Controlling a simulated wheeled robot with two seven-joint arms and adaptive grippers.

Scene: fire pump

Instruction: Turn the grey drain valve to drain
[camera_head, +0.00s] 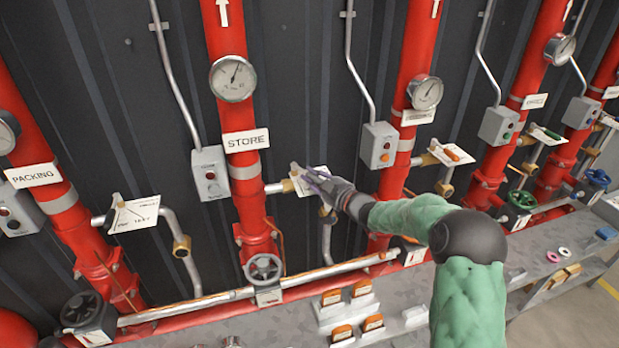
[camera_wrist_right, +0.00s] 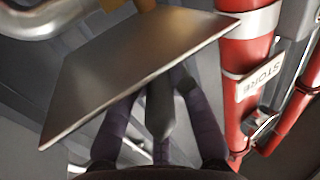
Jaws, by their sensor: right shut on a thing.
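The drain valve sits on a short side branch of the red STORE riser, with a brass fitting (camera_head: 288,186) and a white plate (camera_head: 303,184) behind it. My right gripper (camera_head: 318,182) is at this valve, its arm coming in from the right. In the right wrist view, my gripper's dark fingers (camera_wrist_right: 160,120) close around a grey lever (camera_wrist_right: 159,100), and the plate (camera_wrist_right: 130,65) hides part of the valve. The lever's exact angle is hard to tell. My left gripper is not in view.
The STORE sign (camera_head: 246,140) and a gauge (camera_head: 233,78) are on the riser. A grey handwheel (camera_head: 264,268) stands below. A similar lever valve with a plate (camera_head: 133,214) is at left. Grey switch boxes (camera_head: 379,146) and conduits flank the pipes. Orange-topped blocks (camera_head: 342,332) stand on the bench.

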